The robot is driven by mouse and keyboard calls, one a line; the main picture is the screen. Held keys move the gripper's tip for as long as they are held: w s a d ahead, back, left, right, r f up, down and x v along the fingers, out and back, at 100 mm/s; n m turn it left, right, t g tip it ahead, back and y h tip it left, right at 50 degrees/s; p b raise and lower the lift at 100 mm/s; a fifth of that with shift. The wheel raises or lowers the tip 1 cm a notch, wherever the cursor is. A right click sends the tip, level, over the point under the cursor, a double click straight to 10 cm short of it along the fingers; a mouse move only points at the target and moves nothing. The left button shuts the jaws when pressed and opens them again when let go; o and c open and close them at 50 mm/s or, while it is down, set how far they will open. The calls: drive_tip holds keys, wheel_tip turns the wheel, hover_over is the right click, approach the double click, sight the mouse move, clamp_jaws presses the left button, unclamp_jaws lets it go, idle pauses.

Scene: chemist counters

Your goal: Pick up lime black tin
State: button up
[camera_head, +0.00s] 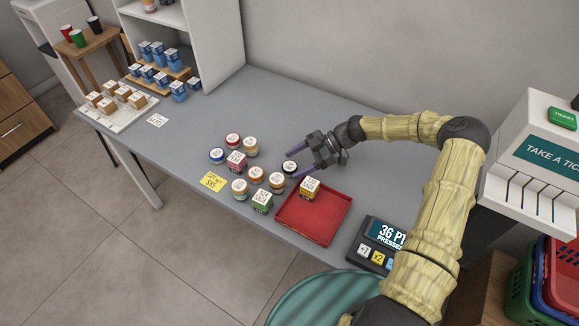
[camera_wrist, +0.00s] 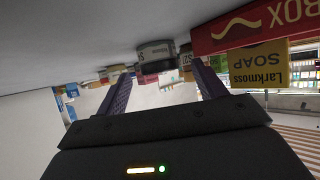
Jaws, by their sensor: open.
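A black tin with a pale lid (camera_head: 290,168) stands upright on the grey counter, left of the red tray; any lime colour is too small to tell. My gripper (camera_head: 300,161) is open, its two purple fingers pointing left toward this tin. In the wrist view, which is upside down, a dark round tin with a pale label (camera_wrist: 156,53) shows between and beyond the fingertips of my gripper (camera_wrist: 161,75). It looks like the same tin. Nothing is held. I cannot tell whether the fingers reach around it.
Several tins and boxes stand close on the left, including a pink box (camera_head: 237,162) and a green box (camera_head: 262,202). The red tray (camera_head: 330,233) holds a yellow box (camera_head: 310,187). A points display (camera_head: 378,240) stands at the front right. The counter behind is clear.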

drive_tip(key=shift+s+a+f, duration=0.1)
drive_tip(key=shift+a+f, duration=0.2)
drive_tip(key=shift+a, duration=0.25)
drive_tip(key=c, duration=1.1)
